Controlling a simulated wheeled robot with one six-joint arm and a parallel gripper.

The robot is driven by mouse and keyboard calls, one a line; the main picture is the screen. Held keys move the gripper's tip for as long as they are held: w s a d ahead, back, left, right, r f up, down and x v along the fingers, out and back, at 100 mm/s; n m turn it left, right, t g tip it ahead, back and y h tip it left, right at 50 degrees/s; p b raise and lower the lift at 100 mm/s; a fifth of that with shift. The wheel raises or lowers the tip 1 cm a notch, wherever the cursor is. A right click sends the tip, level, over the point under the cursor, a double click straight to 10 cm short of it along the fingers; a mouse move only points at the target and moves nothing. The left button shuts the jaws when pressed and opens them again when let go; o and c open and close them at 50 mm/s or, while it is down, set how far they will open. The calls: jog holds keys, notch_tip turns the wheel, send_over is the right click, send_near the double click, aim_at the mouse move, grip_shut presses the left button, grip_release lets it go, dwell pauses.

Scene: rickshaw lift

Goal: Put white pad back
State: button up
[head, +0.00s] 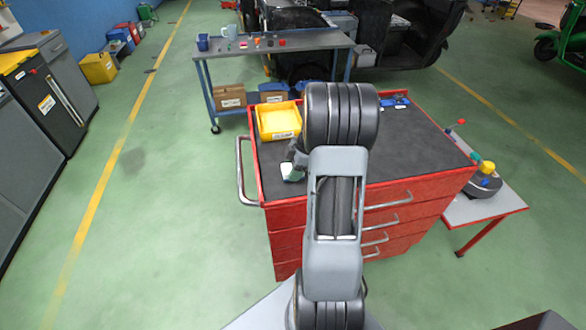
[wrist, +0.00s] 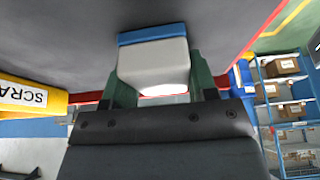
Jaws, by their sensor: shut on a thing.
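My gripper (wrist: 152,85) is shut on a white pad (wrist: 155,66) with a blue edge in the wrist view. The pad sits between the two green fingers. In the head view the white pad (head: 291,172) shows at the left part of the dark top of the red tool cabinet (head: 400,150), just in front of the yellow bin. My gripper (head: 295,160) is partly hidden behind my own arm there. I cannot tell whether the pad touches the cabinet top.
A yellow bin (head: 279,120), labelled SCRAP in part, stands at the cabinet's back left. Blue items (head: 395,102) lie at the back edge. A grey workbench (head: 270,42) stands behind. The cabinet top right of my arm is mostly clear.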

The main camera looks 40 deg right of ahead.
jog(key=o, duration=0.9)
jog(key=v, duration=1.1)
jog(key=s+a+r+m+h, duration=0.1)
jog(key=a+r+m, duration=0.15)
jog(key=a, duration=0.45)
jog(key=s+a+r+m+h, duration=0.1)
jog(key=a+r+m, duration=0.15)
jog(key=a, duration=0.35)
jog(key=shift+s+a+f+m+t+h, duration=0.35)
jog(key=shift+s+a+m, duration=1)
jog(key=shift+a, duration=0.6)
jog(key=shift+s+a+f+m+t+h, duration=0.35)
jog(key=shift+s+a+m, duration=1)
jog(key=shift+a, duration=0.55)
jog(key=shift+s+a+f+m+t+h, duration=0.35)
jog(key=shift+s+a+m, duration=1)
jog(key=shift+a, duration=0.6)
jog(key=shift+s+r, duration=0.1)
jog(key=shift+s, duration=0.05)
